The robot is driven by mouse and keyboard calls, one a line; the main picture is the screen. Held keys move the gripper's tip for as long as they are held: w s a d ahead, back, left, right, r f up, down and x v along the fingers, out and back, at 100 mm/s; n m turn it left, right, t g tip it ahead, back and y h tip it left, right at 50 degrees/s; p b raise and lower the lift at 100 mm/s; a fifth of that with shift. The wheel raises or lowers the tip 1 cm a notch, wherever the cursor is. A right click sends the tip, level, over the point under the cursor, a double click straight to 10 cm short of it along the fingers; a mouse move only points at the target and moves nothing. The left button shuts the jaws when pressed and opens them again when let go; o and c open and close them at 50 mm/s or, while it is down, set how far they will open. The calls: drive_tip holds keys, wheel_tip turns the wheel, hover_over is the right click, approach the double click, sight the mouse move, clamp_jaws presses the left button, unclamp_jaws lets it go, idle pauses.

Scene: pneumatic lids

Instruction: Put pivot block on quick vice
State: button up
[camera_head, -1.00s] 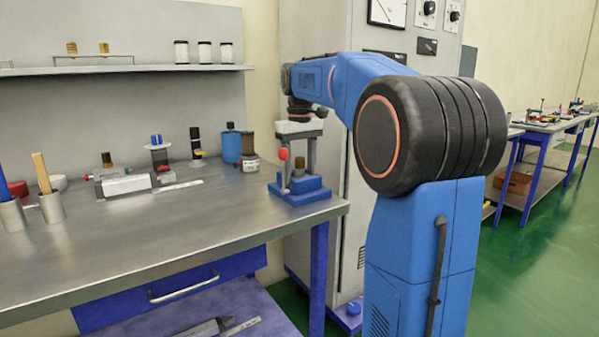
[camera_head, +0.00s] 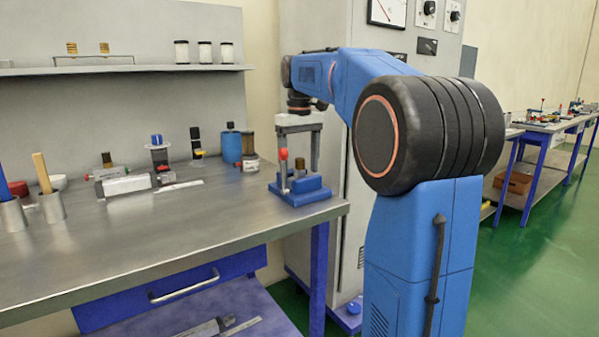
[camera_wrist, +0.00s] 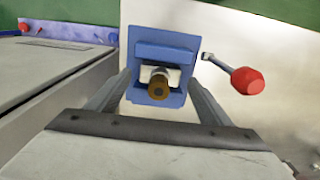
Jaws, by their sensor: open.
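The quick vice (camera_head: 305,193) has a blue base and a lever with a red knob, and stands near the table's right front corner. In the wrist view it (camera_wrist: 169,42) lies straight ahead, with its red-knobbed lever out to the right. A small pale block with a brass-brown cylinder, which looks like the pivot block (camera_wrist: 158,83), sits on the blue base. Its brown cylinder also shows in the head view, where I take it as the pivot block (camera_head: 299,163). My gripper (camera_head: 299,168) points down over the vice, open, its fingers on either side of the block and apart from it.
Several small fixtures, including a pale block assembly (camera_head: 126,185), stand along the table's back. Two metal cups (camera_head: 52,208) are at the left. A grey cabinet (camera_head: 340,120) rises behind the vice. The table's front middle is clear.

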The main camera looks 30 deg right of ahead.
wheel_tip(320, 180, up, 10)
drive_tip(key=shift+r, duration=0.1)
drive_tip(key=shift+s, duration=0.1)
idle(0.7)
